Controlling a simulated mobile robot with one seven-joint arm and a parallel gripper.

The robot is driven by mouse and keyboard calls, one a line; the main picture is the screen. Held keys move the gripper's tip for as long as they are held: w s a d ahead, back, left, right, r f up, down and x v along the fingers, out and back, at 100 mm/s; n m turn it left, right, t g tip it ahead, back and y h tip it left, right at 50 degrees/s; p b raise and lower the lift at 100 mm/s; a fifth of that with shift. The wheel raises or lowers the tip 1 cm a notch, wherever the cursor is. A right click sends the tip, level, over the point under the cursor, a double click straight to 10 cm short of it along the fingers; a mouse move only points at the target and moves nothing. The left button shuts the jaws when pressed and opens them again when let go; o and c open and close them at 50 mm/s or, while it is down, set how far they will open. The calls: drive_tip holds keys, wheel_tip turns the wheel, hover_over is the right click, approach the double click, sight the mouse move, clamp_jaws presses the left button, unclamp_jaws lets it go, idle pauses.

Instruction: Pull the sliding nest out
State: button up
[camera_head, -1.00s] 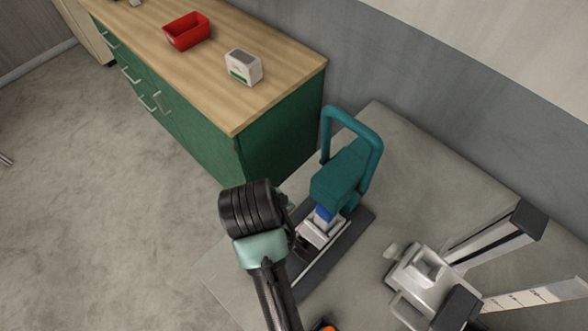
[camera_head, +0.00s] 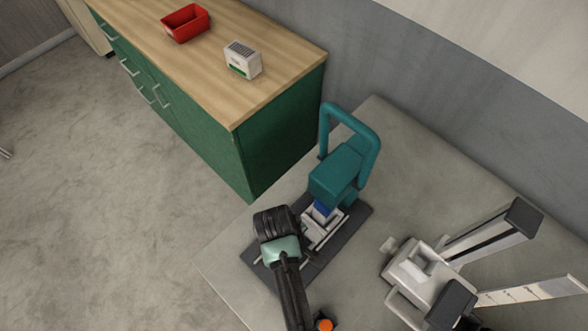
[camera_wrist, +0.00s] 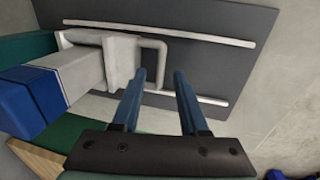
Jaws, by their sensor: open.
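The light grey sliding nest (camera_head: 317,235) sits on the dark base plate (camera_head: 352,222) below the teal press (camera_head: 338,175). In the wrist view the nest (camera_wrist: 120,60) has a thin U-shaped handle (camera_wrist: 163,58) on its right side. My gripper (camera_wrist: 160,74) is open and empty, its two blue fingers pointing at the handle. The handle's outer bar shows between the two fingertips; I cannot tell whether they touch it. In the head view my wrist covers the fingertips and part of the nest.
Two pale rails (camera_wrist: 205,103) run along the base plate. A grey device with two upright arms (camera_head: 420,270) stands to the right on the table (camera_head: 235,262). An orange button (camera_head: 325,325) is near the front. A green cabinet (camera_head: 285,130) stands behind left.

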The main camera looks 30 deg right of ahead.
drive_tip(key=shift+d+f, duration=0.1)
drive_tip(key=shift+f, duration=0.2)
clamp_jaws()
idle(1.3)
